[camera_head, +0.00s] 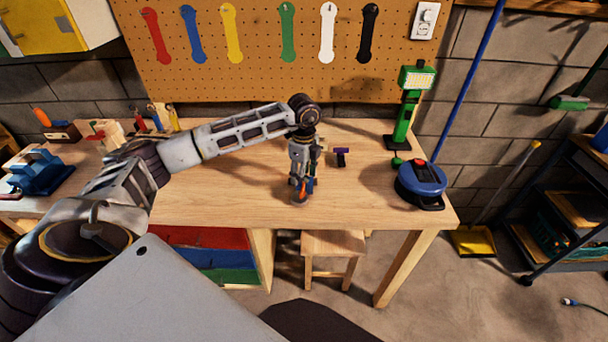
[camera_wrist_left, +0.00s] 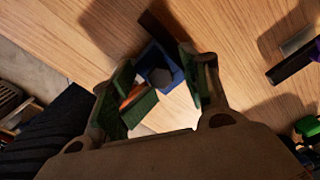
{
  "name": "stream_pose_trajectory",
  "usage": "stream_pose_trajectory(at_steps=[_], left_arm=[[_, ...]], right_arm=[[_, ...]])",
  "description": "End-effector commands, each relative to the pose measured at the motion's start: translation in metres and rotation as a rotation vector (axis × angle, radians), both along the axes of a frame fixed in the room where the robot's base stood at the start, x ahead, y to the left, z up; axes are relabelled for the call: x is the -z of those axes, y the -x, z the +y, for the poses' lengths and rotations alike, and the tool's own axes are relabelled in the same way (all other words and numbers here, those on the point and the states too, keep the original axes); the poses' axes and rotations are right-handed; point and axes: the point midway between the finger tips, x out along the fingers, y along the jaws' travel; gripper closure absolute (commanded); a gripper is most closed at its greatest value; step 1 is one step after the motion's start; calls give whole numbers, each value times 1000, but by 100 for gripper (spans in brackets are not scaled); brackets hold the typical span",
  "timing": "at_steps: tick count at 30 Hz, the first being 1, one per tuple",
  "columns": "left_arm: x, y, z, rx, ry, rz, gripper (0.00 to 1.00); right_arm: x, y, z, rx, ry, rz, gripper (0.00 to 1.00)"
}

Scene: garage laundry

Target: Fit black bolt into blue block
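My left gripper (camera_head: 302,184) points down over the front middle of the table. In the left wrist view its green-padded fingers (camera_wrist_left: 158,88) stand apart, on either side of a blue block (camera_wrist_left: 149,54). The block also shows in part behind the fingers in the head view (camera_head: 310,186). A dark grey, many-sided round shape (camera_wrist_left: 161,77) shows at the block's face; I cannot tell whether it is the black bolt's head or an opening. An orange piece (camera_wrist_left: 132,96) shows beside the left finger. The fingers partly hide the block. My right gripper is not seen.
A purple-and-black piece (camera_head: 341,154) lies right of the gripper. A green lamp (camera_head: 402,122) and a blue round device (camera_head: 421,181) stand at the table's right. A blue tool (camera_head: 40,172) is far left. The bare wood table (camera_head: 235,195) is clear left of the gripper.

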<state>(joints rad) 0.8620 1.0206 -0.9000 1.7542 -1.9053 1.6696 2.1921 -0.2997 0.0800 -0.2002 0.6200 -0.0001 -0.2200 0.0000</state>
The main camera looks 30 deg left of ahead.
Motion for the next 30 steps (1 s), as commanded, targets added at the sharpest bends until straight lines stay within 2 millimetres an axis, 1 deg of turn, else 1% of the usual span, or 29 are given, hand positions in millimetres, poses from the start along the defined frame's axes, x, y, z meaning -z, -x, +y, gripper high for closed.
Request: stream_pose_trajectory(at_steps=[5, 11, 17, 30], left_arm=[[-1, 0, 1, 0, -2, 1, 53], [-13, 0, 1, -1, -1, -1, 53], [-37, -1, 0, -1, -1, -3, 53], [-101, -1, 0, 0, 0, -4, 53]], right_arm=[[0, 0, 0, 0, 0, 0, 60], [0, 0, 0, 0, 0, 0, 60], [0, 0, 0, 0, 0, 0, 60], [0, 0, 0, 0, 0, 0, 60]])
